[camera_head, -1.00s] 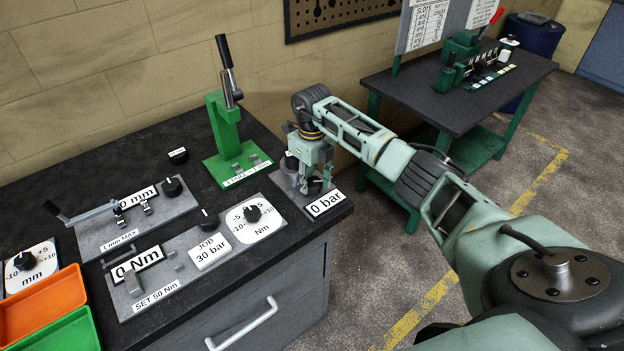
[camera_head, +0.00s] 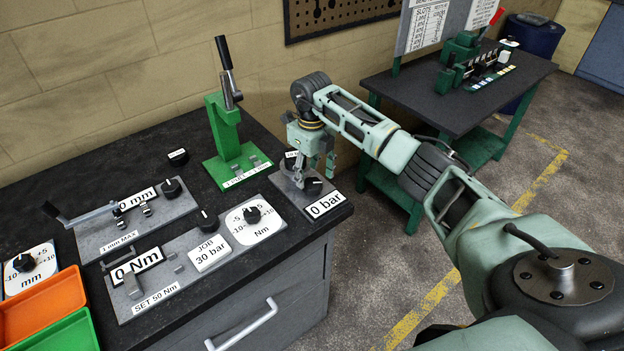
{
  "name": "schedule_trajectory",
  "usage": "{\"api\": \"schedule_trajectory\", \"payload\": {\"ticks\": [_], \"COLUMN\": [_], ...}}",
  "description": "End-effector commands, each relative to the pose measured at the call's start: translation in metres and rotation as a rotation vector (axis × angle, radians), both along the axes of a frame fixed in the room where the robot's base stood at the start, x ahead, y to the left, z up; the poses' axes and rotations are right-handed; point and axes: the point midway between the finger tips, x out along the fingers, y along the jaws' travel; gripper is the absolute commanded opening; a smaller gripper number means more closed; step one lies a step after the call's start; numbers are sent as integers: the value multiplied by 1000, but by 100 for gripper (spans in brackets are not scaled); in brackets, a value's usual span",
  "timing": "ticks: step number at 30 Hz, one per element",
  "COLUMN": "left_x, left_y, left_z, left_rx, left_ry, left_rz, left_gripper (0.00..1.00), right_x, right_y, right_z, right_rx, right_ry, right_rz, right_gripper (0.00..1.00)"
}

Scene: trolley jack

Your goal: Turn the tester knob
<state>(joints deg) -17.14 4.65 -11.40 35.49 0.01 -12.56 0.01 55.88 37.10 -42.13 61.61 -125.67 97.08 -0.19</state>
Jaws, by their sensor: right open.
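The tester is a small grey plate (camera_head: 296,200) labelled "0 bar" (camera_head: 325,204) at the right front of the dark bench, with a black knob (camera_head: 313,187) on it. My right gripper (camera_head: 315,176) is open, pointing down just above and behind the knob. One finger is to the knob's left and the other to its upper right. The knob shows below the fingers; whether a finger touches it, I cannot tell. Another small label behind the plate is partly hidden by the gripper. My left gripper is out of view.
To the left are a grey panel with "0 Nm" (camera_head: 137,264), a "JOB 30 bar" card (camera_head: 210,253), a round-dial Nm card (camera_head: 268,229) and a green lever press (camera_head: 226,135). Orange (camera_head: 45,305) and green trays are at the lower left. A second table (camera_head: 440,95) stands behind my right arm.

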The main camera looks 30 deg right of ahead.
Motion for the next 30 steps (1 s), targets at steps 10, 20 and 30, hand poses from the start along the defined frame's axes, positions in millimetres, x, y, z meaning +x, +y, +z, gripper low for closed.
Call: {"api": "schedule_trajectory", "payload": {"ticks": [10, 20, 30], "left_x": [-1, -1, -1], "left_y": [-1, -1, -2], "left_z": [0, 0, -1], "left_rx": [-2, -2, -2], "left_ry": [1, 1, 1], "left_rz": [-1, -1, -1], "left_gripper": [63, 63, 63], "right_x": [-1, -1, 12], "right_y": [-1, 0, 19], "right_z": [71, 89, 88], "right_rx": [-2, -1, 75], "right_ry": [1, 4, -52], "right_rz": [-1, 0, 22], "right_gripper": [56, 56, 56]}}
